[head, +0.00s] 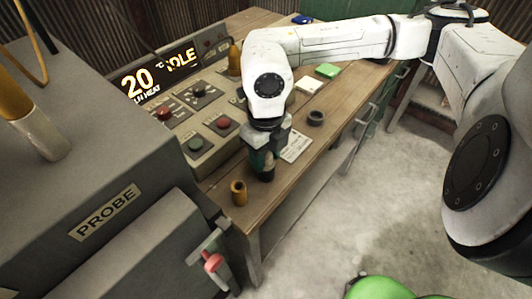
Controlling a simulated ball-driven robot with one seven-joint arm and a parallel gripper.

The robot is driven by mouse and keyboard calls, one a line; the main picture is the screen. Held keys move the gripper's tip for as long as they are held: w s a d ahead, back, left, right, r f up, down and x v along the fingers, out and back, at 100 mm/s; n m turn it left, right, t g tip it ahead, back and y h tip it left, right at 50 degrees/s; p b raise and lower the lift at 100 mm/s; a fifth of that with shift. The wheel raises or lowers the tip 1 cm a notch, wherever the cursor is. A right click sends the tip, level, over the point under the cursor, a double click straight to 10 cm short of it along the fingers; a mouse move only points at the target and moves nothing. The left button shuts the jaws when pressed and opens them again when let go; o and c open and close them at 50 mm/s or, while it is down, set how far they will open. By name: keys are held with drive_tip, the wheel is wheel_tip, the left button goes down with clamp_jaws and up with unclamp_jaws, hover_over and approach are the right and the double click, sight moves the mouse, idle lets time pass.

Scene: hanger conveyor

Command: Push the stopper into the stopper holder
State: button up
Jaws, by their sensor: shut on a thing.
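My gripper (263,158) is in the head view above the front part of the wooden bench. It is shut on a small dark object (265,175), which looks like the stopper; the fingers hide most of it. A dark ring-shaped piece (316,118), possibly the stopper holder, sits on the bench to the right of and behind my gripper, apart from it. A short brass-coloured hollow cylinder (238,192) stands upright near the bench's front corner, left of and nearer than my gripper. I cannot tell for sure which of these two is the holder.
A control panel (205,120) with red and green buttons and a lit display (158,73) stands along the bench's left side. A grey machine marked PROBE (105,212) fills the left. A paper card (296,146) and a green block (327,70) lie on the bench (340,105).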

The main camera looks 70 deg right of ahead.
sight(266, 154)
drive_tip(key=shift+f+b, duration=0.35)
drive_tip(key=shift+b, duration=0.05)
drive_tip(key=o, duration=0.7)
drive_tip(key=shift+o, duration=0.6)
drive_tip(key=o, duration=0.5)
wheel_tip(266, 154, up, 11)
drive_tip(key=shift+f, duration=0.1)
